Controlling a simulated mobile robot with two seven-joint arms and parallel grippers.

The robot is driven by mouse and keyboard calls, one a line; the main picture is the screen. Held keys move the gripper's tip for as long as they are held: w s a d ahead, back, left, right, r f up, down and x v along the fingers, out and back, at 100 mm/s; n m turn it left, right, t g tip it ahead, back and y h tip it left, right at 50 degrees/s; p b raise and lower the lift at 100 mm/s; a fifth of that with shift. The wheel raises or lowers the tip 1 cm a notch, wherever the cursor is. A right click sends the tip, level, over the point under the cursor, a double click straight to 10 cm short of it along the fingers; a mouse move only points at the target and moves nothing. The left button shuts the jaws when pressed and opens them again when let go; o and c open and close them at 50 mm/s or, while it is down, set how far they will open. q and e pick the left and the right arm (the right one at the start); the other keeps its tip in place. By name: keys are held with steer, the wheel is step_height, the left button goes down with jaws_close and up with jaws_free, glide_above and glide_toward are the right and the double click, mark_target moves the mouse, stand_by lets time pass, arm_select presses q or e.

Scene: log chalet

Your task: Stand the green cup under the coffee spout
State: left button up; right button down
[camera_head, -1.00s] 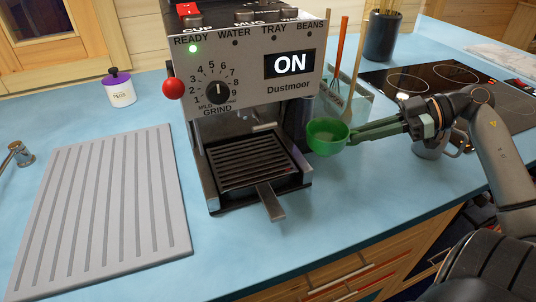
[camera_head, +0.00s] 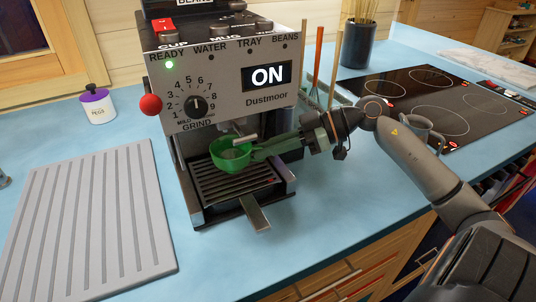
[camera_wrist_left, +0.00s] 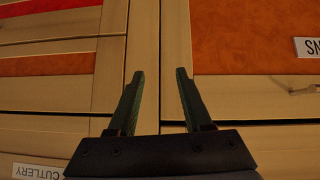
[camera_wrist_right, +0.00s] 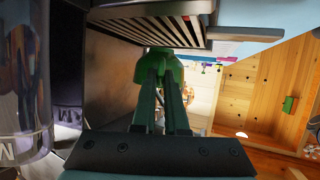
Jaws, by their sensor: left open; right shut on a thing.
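The green cup (camera_head: 229,157) is upright in my right gripper (camera_head: 255,150), over the slatted drip tray (camera_head: 217,190) of the coffee machine (camera_head: 240,85). My right gripper is shut on the cup from the right. The cup also shows between the fingertips in the right wrist view (camera_wrist_right: 160,68). The spout (camera_head: 244,139) shows just above and behind the cup; whether it is directly above cannot be told. A gap below the cup cannot be judged exactly. My left gripper (camera_wrist_left: 160,75) is open and empty in front of cupboard fronts, seen in the left wrist view.
A grey ribbed board (camera_head: 90,215) lies left of the machine. A white jar with a purple lid (camera_head: 97,104) stands behind it. A dark utensil pot (camera_head: 357,43) stands behind.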

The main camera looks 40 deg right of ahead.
steer(key=shift+f, duration=0.85)
steer(key=c, duration=0.9)
jaws_free()
steer(key=shift+f, duration=0.1)
steer(key=shift+c, duration=0.2)
steer(key=shift+d, duration=0.15)
steer(key=v, duration=1.2)
